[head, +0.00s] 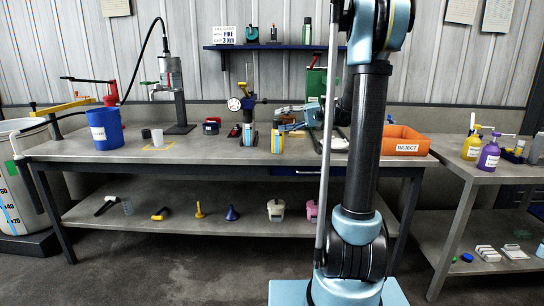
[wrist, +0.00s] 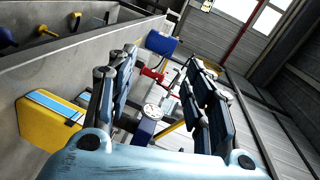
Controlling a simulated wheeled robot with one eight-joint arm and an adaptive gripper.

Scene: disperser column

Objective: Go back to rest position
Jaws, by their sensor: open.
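My gripper (head: 284,127) is over the workbench, just right of the yellow container and the device with the dial gauge. In the wrist view my gripper (wrist: 160,82) has its two dark fingers spread apart, with nothing between them. The yellow container (head: 277,143) with a blue and white band stands on the bench. It also shows in the wrist view (wrist: 45,125), left of the fingers and apart from them. My upright arm hides part of the bench in the head view.
The gauge device (head: 247,105) stands left of my gripper. A blue bucket (head: 105,128) is at the bench's left end, and an orange REJECT bin (head: 408,138) at its right. A blue shelf (head: 268,47) hangs above. A side table (head: 478,164) holds yellow and purple bottles.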

